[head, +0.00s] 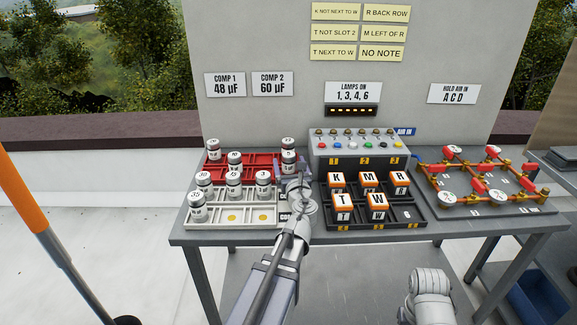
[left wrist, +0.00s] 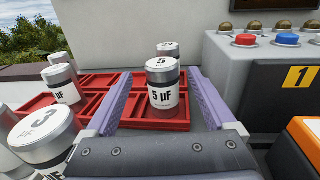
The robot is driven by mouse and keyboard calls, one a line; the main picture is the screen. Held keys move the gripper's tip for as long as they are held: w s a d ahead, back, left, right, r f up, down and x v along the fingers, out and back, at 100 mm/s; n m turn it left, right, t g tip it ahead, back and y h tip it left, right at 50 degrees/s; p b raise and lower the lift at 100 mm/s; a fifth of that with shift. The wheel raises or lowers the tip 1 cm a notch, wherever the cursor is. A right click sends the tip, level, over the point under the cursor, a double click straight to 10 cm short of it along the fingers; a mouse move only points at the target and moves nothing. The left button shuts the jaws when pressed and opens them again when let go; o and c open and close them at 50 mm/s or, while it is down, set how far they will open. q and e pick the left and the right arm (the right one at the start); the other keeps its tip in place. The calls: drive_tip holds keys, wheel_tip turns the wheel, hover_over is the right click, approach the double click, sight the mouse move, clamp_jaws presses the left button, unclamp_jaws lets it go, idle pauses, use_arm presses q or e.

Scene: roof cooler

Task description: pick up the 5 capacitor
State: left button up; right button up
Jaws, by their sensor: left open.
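The 5 capacitor (head: 288,161) is a white can with a grey top band, upright in the red tray (head: 214,159) at its right end. In the left wrist view the 5 µF capacitor (left wrist: 163,88) stands between the two purple fingers of my left gripper (left wrist: 160,85), with a gap on each side. My left gripper (head: 292,168) is open and empty, reaching over the tray's right end. The arm hides part of that area in the head view. My right gripper is not visible; only a grey piece of my right arm shows at the lower right.
Another capacitor (left wrist: 168,50) stands just behind the 5. The 3 capacitor (left wrist: 45,135) is close left of my fingers. A white tray (head: 233,221) with several capacitors is in front. The lamp box (head: 358,148) and a black tray of letter blocks (head: 372,224) are on the right.

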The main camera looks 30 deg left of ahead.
use_arm(q)
drive_tip(key=shift+f+b+x, duration=0.2)
drive_tip(key=shift+x, duration=0.85)
drive_tip(key=shift+f+b+x, duration=0.15)
drive_tip(key=shift+f+x, duration=0.1)
drive_tip(key=shift+x, duration=0.85)
drive_tip(key=shift+f+b+x, duration=0.2)
drive_tip(key=shift+x, duration=0.85)
drive_tip(key=shift+w+d, duration=0.1)
drive_tip(key=shift+d, duration=0.1)
clamp_jaws()
